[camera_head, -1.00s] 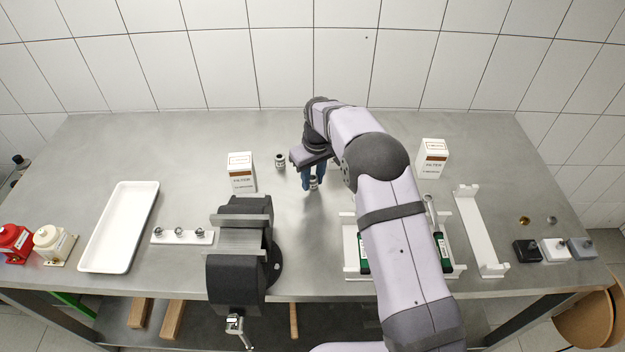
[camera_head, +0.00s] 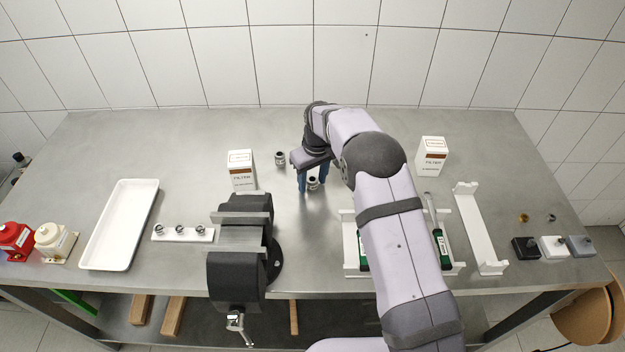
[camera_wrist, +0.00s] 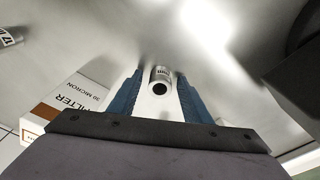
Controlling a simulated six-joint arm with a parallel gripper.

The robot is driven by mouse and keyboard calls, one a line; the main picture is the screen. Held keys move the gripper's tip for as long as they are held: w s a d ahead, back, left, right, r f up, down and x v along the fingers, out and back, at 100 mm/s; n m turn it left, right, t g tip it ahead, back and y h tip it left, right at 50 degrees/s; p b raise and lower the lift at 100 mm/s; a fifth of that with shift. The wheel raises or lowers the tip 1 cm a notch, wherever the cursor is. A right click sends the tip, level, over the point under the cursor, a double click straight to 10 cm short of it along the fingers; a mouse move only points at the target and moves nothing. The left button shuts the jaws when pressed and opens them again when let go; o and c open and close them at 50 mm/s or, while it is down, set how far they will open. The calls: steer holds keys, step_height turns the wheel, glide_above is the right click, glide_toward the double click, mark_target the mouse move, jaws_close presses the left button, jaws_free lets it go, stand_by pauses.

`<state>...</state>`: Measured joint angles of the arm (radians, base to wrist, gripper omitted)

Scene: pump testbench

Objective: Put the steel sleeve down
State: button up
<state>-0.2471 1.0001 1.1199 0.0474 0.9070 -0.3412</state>
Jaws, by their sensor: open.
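The steel sleeve (camera_head: 312,184) stands upright on the bench top between the blue fingers of my gripper (camera_head: 312,186). In the wrist view the sleeve (camera_wrist: 160,82) shows its open bore and a printed band. The fingers of my gripper (camera_wrist: 158,90) are spread, with a gap visible on both sides of the sleeve. A second, similar sleeve (camera_head: 280,158) stands on the bench to the left of my gripper. Part of a printed cylinder (camera_wrist: 8,38) also shows at the left edge of the wrist view.
A filter box (camera_head: 242,172) stands left of my gripper and another filter box (camera_head: 432,158) to the right. A dark vise (camera_head: 238,262) stands in front on the left. A white tray (camera_head: 92,252) lies farther left. The bench around the sleeve is clear.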

mark_target(315, 182)
step_height(315, 182, up, 12)
steer(key=s+b, duration=0.1)
steer(key=b, duration=0.2)
steer(key=shift+s+d, duration=0.15)
steer(key=shift+d, duration=0.25)
steer(key=shift+r, duration=0.1)
steer(key=s+d+f+m, duration=0.2)
steer(key=s+d, duration=0.2)
steer(key=s, duration=0.6)
steer(key=s+d+f+m, duration=0.2)
steer(key=s+d, duration=0.3)
steer(key=s, duration=0.6)
steer(key=s+d+f+m+g, duration=0.1)
steer(key=s+d, duration=0.4)
steer(key=s, duration=0.6)
steer(key=shift+s+d+f+m+h, duration=0.15)
steer(key=shift+f+m+h, duration=0.25)
steer(key=shift+f+m, duration=0.3)
steer(key=shift+o, duration=0.5)
